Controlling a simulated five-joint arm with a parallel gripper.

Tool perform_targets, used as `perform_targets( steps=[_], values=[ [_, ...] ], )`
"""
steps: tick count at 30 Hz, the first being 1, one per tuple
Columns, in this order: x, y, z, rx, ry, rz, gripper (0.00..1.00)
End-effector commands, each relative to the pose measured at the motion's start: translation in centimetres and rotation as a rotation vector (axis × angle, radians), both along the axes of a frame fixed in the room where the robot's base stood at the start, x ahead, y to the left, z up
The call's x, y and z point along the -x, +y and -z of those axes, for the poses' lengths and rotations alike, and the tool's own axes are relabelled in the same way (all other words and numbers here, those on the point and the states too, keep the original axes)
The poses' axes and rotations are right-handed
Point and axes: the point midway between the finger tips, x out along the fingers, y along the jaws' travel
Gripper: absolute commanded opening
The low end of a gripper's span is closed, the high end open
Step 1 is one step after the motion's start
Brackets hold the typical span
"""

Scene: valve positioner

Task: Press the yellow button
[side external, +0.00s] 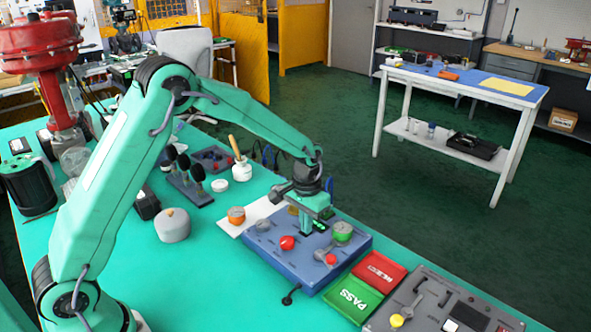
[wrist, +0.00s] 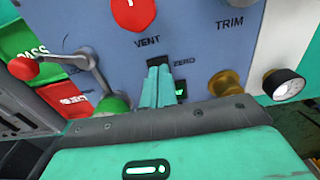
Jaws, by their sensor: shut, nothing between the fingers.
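The blue panel (side external: 307,269) lies on the green bench, with my gripper (side external: 308,229) pointing down over its far part. In the wrist view my gripper (wrist: 160,66) is shut and empty, its fingertips between the VENT and ZERO labels. They cover part of a dark recess with a green patch (wrist: 181,90). I cannot tell whether the tips touch the panel. I cannot make out a yellow button there; the fingers may hide it. A brass-coloured knob (wrist: 225,83) is right of the fingers, below TRIM.
A red knob (wrist: 133,12) is above VENT. A crank with a red ball (wrist: 22,68) and a green knob (wrist: 113,104) are left of my fingers; a gauge (wrist: 283,85) is far right. PASS (side external: 353,297) and REJECT (side external: 378,271) pads lie beside the panel.

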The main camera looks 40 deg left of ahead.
Motion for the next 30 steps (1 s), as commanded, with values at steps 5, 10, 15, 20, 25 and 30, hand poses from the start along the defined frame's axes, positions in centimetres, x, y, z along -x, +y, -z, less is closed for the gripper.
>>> perform_targets(
  steps=[5,10,15,20,25,30],
  values=[
    [0.7,0.0,1.1,-0.002,0.025,0.000,0.00],
    [0.7,0.0,0.6,-0.002,0.025,0.000,0.00],
    [0.5,0.0,-1.0,-0.001,0.019,0.000,0.00],
    [0.2,0.0,-3.4,0.000,0.004,0.000,0.00],
    [0.0,0.0,-6.5,0.000,-0.002,0.000,0.00],
    [0.0,0.0,-9.5,0.000,-0.003,0.000,0.00]
  ],
)
